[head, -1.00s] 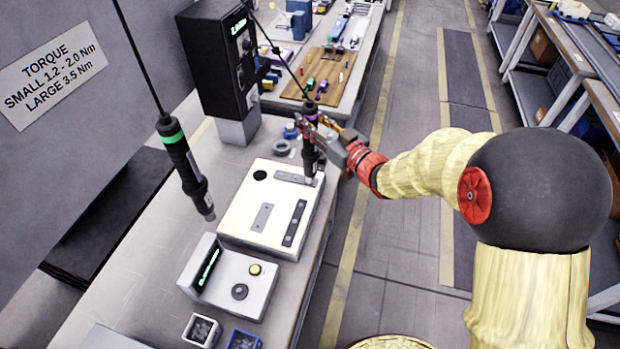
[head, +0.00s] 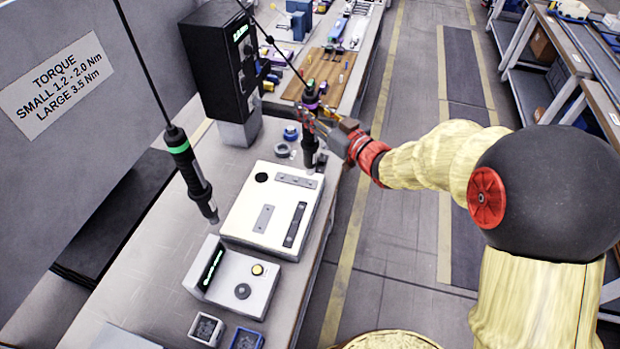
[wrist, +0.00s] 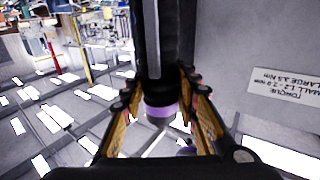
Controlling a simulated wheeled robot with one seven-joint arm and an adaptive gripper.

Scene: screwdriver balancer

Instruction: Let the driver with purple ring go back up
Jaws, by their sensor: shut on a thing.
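The driver with the purple ring (head: 310,102) hangs upright on its cable above the far right corner of the white fixture plate (head: 258,221). Its tip appears just clear of the plate. My gripper (head: 314,119) is shut on its dark body. In the wrist view, the driver (wrist: 164,40) stands between the two fingers of my gripper (wrist: 159,84), and its purple ring (wrist: 161,112) shows near them. A second driver, with a green ring (head: 178,147), hangs to the left.
A black torque controller (head: 213,70) stands behind the plate on the left. A control box with a yellow button (head: 257,269) and small bins (head: 205,328) lie in front. The wall sign (head: 57,76) lists torques. The aisle at right is clear.

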